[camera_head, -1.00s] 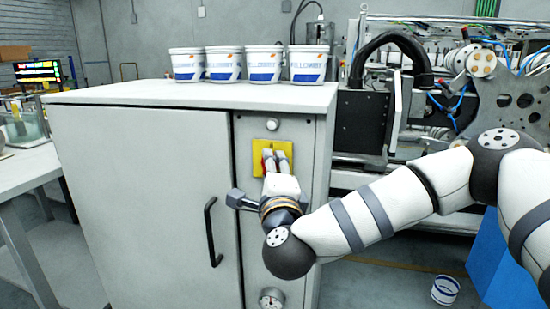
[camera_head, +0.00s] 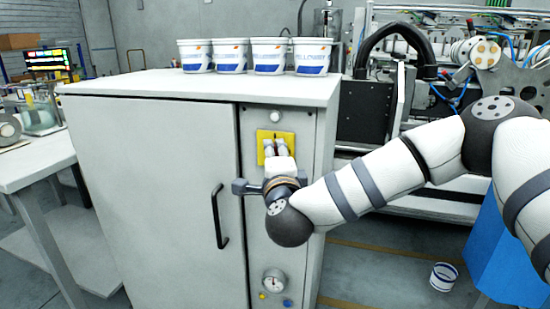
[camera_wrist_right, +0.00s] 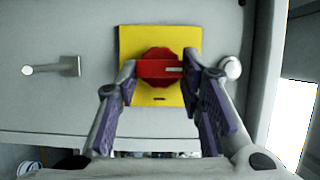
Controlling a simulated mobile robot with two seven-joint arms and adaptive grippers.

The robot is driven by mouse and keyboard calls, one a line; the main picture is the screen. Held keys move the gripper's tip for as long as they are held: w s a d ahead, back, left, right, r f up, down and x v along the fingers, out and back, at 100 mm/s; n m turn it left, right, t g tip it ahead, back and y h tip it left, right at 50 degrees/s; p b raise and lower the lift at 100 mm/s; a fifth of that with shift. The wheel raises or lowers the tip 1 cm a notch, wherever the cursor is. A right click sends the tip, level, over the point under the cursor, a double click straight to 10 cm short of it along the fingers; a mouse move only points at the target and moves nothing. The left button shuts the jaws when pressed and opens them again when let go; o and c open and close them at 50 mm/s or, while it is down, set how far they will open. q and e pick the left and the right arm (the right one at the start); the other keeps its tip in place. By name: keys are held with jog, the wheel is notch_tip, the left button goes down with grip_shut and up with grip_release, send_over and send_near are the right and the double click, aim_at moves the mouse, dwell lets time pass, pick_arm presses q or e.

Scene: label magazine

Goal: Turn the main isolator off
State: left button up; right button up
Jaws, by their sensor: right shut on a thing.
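The main isolator is a red rotary knob (camera_wrist_right: 155,68) on a square yellow plate (camera_wrist_right: 124,47), mounted on the grey cabinet's narrow panel. The plate also shows in the head view (camera_head: 288,135), where my gripper hides the knob. In the wrist view the knob's raised grip lies level, its white mark at the end toward the round white button. My right gripper (camera_head: 275,148) is shut on the knob; its fingers (camera_wrist_right: 160,75) lie at both ends of the grip. My left gripper is not in view.
The round button (camera_head: 258,125) sits above the plate and a gauge (camera_head: 274,282) below. A door handle (camera_head: 219,216) is to the left. A short lever (camera_wrist_right: 50,68) projects from the panel. Several tubs (camera_head: 268,57) stand on the cabinet; one small tub (camera_head: 444,277) is on the floor.

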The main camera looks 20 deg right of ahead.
jog(key=o, duration=1.2)
jog(key=shift+c, duration=0.2)
jog(key=v, duration=1.2)
jog(key=shift+r, duration=0.1)
